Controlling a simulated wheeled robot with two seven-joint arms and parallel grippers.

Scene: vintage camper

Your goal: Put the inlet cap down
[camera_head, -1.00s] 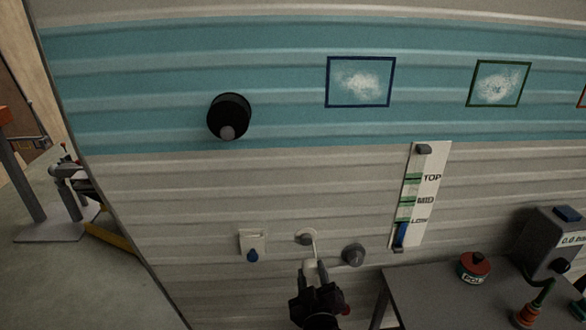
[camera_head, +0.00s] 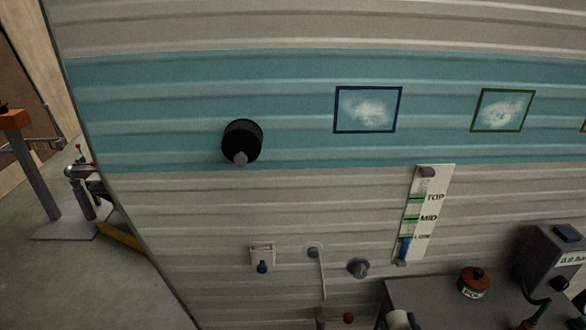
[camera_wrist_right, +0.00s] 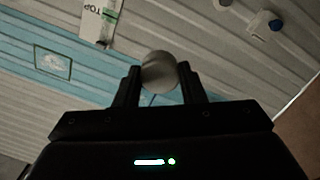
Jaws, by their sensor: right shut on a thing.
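The inlet cap is a round grey-white piece (camera_wrist_right: 160,72) between the two fingers of my right gripper (camera_wrist_right: 160,85) in the right wrist view. The gripper is shut on it. In the head view, a pale round piece, which looks like the cap (camera_head: 397,320), shows at the bottom edge, by the front left of the table. My right gripper (camera_head: 412,321) is dark and mostly cut off there. A small round inlet fitting (camera_head: 313,252) sits on the lower camper wall, with a thin pale strap hanging below it. My left gripper is not in view.
A dark table (camera_head: 440,300) at the lower right carries a red-topped can (camera_head: 474,283) and a grey gauge box (camera_head: 553,258). A grey knob (camera_head: 358,268) and a white fitting with a blue plug (camera_head: 262,256) are on the wall. A red ball (camera_head: 348,318) shows low down.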

